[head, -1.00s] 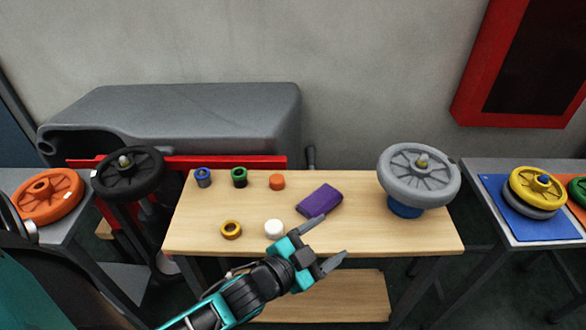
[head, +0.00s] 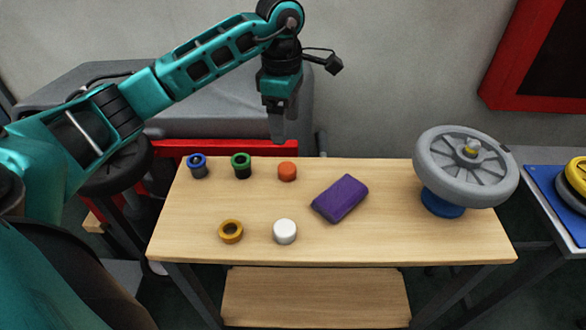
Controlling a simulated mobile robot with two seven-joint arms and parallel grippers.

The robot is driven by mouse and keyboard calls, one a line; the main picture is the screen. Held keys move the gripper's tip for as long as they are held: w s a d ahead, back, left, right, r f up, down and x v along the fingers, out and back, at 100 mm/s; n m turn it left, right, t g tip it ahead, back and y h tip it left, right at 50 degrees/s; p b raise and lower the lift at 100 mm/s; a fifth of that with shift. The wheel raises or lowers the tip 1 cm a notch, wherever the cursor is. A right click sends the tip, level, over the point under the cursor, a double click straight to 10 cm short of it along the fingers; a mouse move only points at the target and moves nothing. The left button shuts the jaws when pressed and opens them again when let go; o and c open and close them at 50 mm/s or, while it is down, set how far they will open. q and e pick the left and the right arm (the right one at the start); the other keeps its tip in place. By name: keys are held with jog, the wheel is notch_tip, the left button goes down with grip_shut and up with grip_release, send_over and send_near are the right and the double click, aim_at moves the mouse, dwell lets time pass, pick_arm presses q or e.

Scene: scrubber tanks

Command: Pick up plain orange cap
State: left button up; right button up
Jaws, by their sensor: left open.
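The plain orange cap (head: 287,172) stands on the wooden table (head: 390,240), near its back edge, right of the green-topped cap. My left gripper (head: 277,138) points down above the table's back edge, just above and slightly left of the orange cap in the picture. It is open and empty, though its fingers overlap from this angle. It does not touch the cap. My right gripper is out of view.
A blue-ringed cap (head: 197,167) and a green-ringed cap (head: 241,165) stand left of the orange cap. A yellow ring (head: 231,231), a white cap (head: 285,231) and a purple block (head: 340,198) lie nearer. A grey wheel (head: 466,165) stands at right on a blue base.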

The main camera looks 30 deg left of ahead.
pick_arm(q)
send_over(285, 166)
jog(key=f, duration=0.6)
jog(key=shift+s+a+f+b, duration=0.1)
jog(key=shift+s+f+b, duration=0.15)
jog(key=shift+b, duration=0.15)
jog(key=shift+w+f+b, duration=0.15)
jog(key=shift+f+b, duration=0.05)
jog(key=shift+f, duration=1.3)
jog(key=shift+w+f+b, duration=0.1)
jog(key=shift+f+b, duration=0.05)
jog(key=shift+f, duration=1.35)
jog(key=c, duration=1.1)
